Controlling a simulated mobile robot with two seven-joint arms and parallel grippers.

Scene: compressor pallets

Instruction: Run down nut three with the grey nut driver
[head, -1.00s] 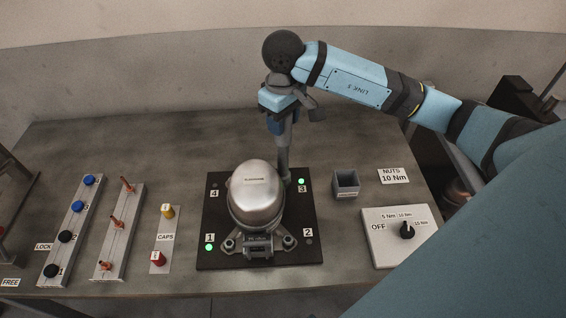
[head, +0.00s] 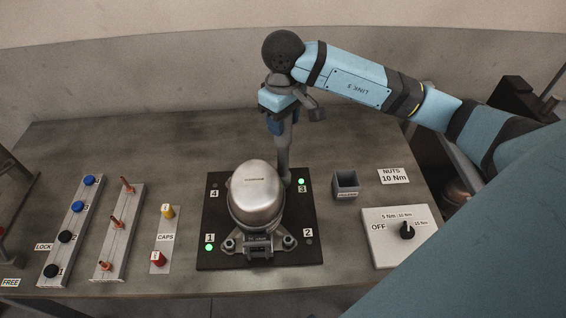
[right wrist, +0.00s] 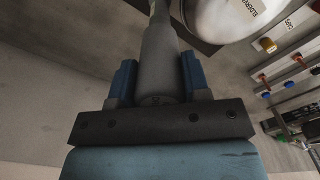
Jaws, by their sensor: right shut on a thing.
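My right gripper (head: 276,124) is shut on the grey nut driver (head: 284,158) behind the compressor. In the right wrist view its blue fingers (right wrist: 158,80) close on both sides of the driver (right wrist: 160,50). The driver points down, its lower end at the back right of the black base plate (head: 212,258), near the label 3 (head: 301,189). The silver compressor (head: 256,190) hides part of that corner, so I cannot see nut three or whether the driver sits on it. Green lights glow at 3 (head: 301,181) and 1 (head: 209,247). My left gripper is out of view.
A grey square bin (head: 346,184) stands right of the plate, near a "NUTS 10 Nm" card (head: 393,176). A torque dial box (head: 382,250) is at the front right. The caps strip (head: 158,262) and two racks (head: 62,245) stand left.

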